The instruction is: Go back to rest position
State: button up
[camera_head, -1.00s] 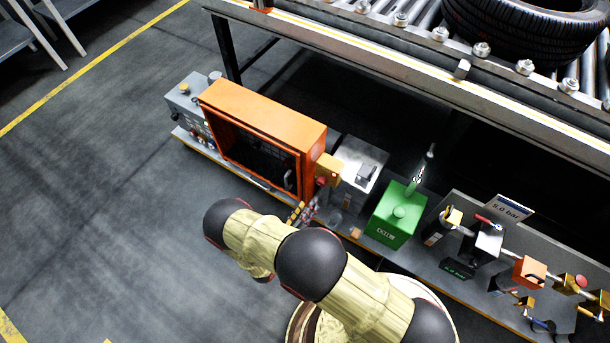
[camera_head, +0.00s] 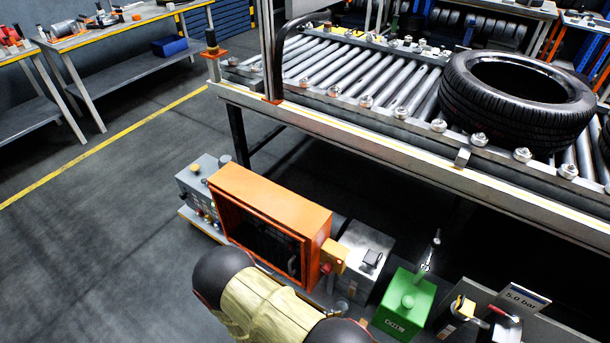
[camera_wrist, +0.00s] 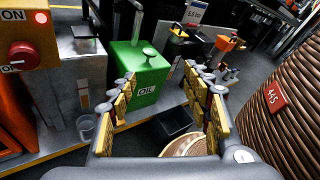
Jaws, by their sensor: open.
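My gripper (camera_wrist: 163,92) is open and empty in the wrist view, its two padded fingers spread apart. Beyond and between the fingers stands a green oil can (camera_wrist: 138,75), apart from them. In the head view my arm crosses the bottom edge in front of the equipment shelf, and my gripper is hidden there. The green oil can (camera_head: 404,305) stands to the right of my arm in that view.
An orange cabinet (camera_head: 270,192) and a grey control box (camera_head: 197,180) stand near the roller conveyor (camera_head: 335,75), which carries a black tyre (camera_head: 515,112). A red knob (camera_wrist: 22,55) shows in the wrist view. Open floor (camera_head: 90,260) lies at the left.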

jog(key=s+r+m+g+y+p, duration=0.15)
jog(key=r+m+y, duration=0.35)
jog(key=r, duration=0.5)
jog(key=s+a+r+m+g+y+p, duration=0.1)
jog(key=r+m+g+y, duration=0.2)
jog(key=r+m, duration=0.6)
jog(key=s+r+m+g+y+p, duration=0.1)
jog(key=s+r+m+g+y, duration=0.3)
jog(key=r, duration=0.8)
jog(key=d+r+m+t+y+p, duration=0.1)
jog(key=d+r+m+t, duration=0.2)
jog(key=r, duration=0.8)
jog(key=d+r+m+t+y+p, duration=0.1)
jog(key=d+r+m+t, duration=0.3)
jog(key=r, duration=0.8)
jog(key=d+t+p, duration=0.1)
jog(key=d+t, duration=0.1)
jog(key=shift+d+r+m, duration=0.2)
jog(key=shift+d+m, duration=0.1)
jog(key=shift+t, duration=0.25)
jog(key=shift+c, duration=0.4)
